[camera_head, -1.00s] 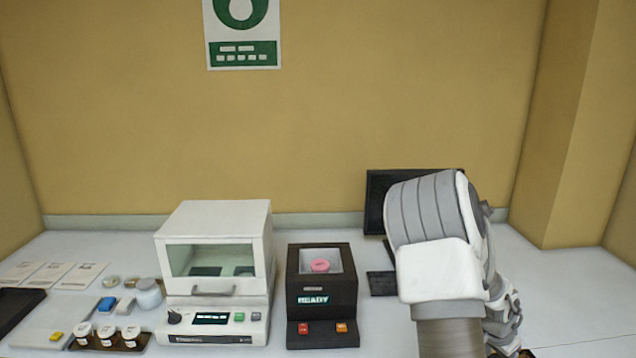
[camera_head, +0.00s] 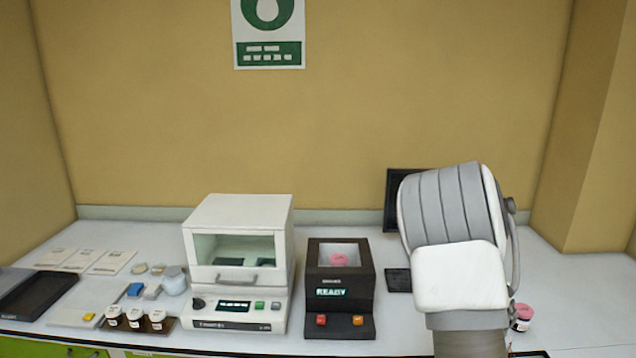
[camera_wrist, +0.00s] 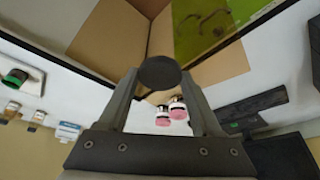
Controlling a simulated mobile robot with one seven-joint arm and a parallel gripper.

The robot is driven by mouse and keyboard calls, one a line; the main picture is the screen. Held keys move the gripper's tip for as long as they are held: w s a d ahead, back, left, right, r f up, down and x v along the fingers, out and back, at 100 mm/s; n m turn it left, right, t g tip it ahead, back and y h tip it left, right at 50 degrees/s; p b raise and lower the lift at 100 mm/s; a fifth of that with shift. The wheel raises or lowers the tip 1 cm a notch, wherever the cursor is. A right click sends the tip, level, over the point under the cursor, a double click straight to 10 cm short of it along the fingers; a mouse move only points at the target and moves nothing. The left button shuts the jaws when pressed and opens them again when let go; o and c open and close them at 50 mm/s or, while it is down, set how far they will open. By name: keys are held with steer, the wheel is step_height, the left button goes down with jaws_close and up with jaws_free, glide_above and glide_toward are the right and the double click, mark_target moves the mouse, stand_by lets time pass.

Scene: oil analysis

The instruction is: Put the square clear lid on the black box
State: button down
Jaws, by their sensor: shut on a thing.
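The black box (camera_head: 340,293) stands on the white bench in the head view, right of the white instrument, with a lit READY panel. Its square top is open, and a pink round thing (camera_head: 339,258) shows inside. In the wrist view, my gripper (camera_wrist: 158,80) is shut on a dark round knob (camera_wrist: 158,72). In the head view, my arm is right of the box and hides my gripper and the lid.
The white instrument (camera_head: 238,265) stands close left of the box. A dark monitor (camera_head: 392,205) is behind my arm. A pink-capped bottle (camera_head: 523,315) stands at the right. Jars (camera_head: 135,318), cards (camera_head: 85,260) and a black tray (camera_head: 35,297) occupy the left bench.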

steer(key=w+a+r+n+t+y, duration=0.1)
steer(key=w+a+r+n+y, duration=0.15)
steer(key=a+n, duration=0.7)
steer(key=w+a+r+n+t+y, duration=0.1)
steer(key=w+a+r+n, duration=0.15)
steer(key=a, duration=1.45)
steer(key=s+f, duration=0.5)
steer(key=shift+s+a+f, duration=0.2)
steer(key=shift+s+a, duration=0.05)
steer(key=shift+a, duration=0.05)
steer(key=shift+a, duration=0.2)
